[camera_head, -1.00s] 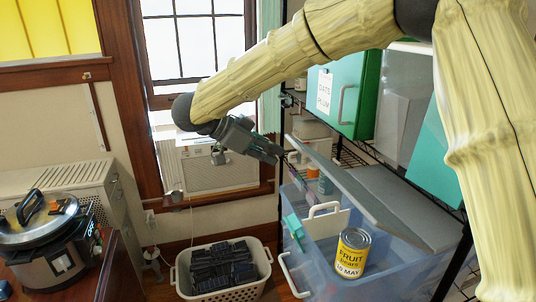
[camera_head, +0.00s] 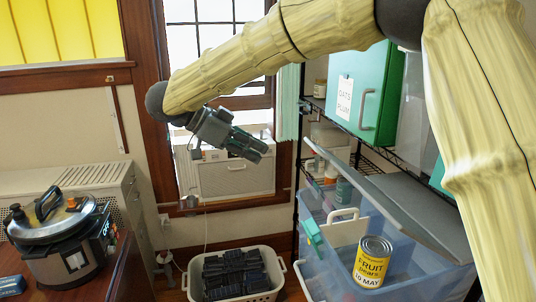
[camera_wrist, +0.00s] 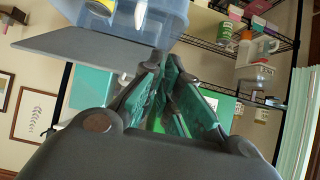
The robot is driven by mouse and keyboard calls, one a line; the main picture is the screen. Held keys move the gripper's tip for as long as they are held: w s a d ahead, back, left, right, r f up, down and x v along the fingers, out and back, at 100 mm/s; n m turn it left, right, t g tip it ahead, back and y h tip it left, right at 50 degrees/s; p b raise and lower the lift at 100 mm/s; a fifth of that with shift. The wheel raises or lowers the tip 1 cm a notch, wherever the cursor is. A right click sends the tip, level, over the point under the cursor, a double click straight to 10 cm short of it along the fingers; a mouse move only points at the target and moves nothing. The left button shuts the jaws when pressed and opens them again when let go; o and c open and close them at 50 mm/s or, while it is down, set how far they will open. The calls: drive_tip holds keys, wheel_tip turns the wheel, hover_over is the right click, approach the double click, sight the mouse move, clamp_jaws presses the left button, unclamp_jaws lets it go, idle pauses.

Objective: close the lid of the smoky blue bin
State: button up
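The smoky blue bin (camera_head: 405,256) is a see-through box on a shelf at the right of the head view. Its grey lid (camera_head: 385,202) is open and tilted, its raised edge towards the left. A yellow-labelled can (camera_head: 371,262) shows at the bin's front, and a white handled item stands behind it. My gripper (camera_head: 262,152) is left of the lid's raised edge, apart from it, with nothing held. In the wrist view its fingers (camera_wrist: 167,62) come together at the tips. The bin (camera_wrist: 125,14) and lid (camera_wrist: 90,50) show at upper left there.
A green box (camera_head: 364,92) stands on the wire shelf above the bin. A white basket (camera_head: 278,270) with dark items sits on the floor below my gripper. A pressure cooker (camera_head: 68,267) stands on a table at left. An air conditioner (camera_head: 235,178) is in the window behind.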

sight(312, 143)
drive_tip(key=o, duration=0.3)
drive_tip(key=shift+w+d+r+m, duration=0.1)
drive_tip(key=shift+d+m, duration=0.1)
drive_tip(key=shift+m, duration=0.1)
drive_tip(key=shift+o, duration=0.5)
drive_tip(key=w+d+r+m+g+y+b, duration=0.1)
drive_tip(key=d+r+m+g+y+b, duration=0.1)
drive_tip(key=d+r+m+y+b, duration=0.2)
drive_tip(key=d+m+y+b, duration=0.1)
drive_tip(key=d+m, duration=0.2)
drive_tip(key=m, duration=0.1)
drive_tip(key=shift+w+d+r+m+g+b, duration=0.2)
drive_tip(key=shift+d+m+g+b, duration=0.1)
drive_tip(key=shift+d, duration=0.1)
drive_tip(key=d+r+m+y+b, duration=0.4)
drive_tip(key=d+r+m+y, duration=0.3)
drive_tip(key=r+m, duration=0.2)
drive_tip(key=f, duration=0.3)
drive_tip(key=f+p, duration=0.1)
drive_tip(key=f, duration=0.6)
drive_tip(key=shift+s+a+f, duration=0.15)
drive_tip(key=shift+a+f, duration=0.2)
drive_tip(key=shift+c, duration=0.3)
clamp_jaws()
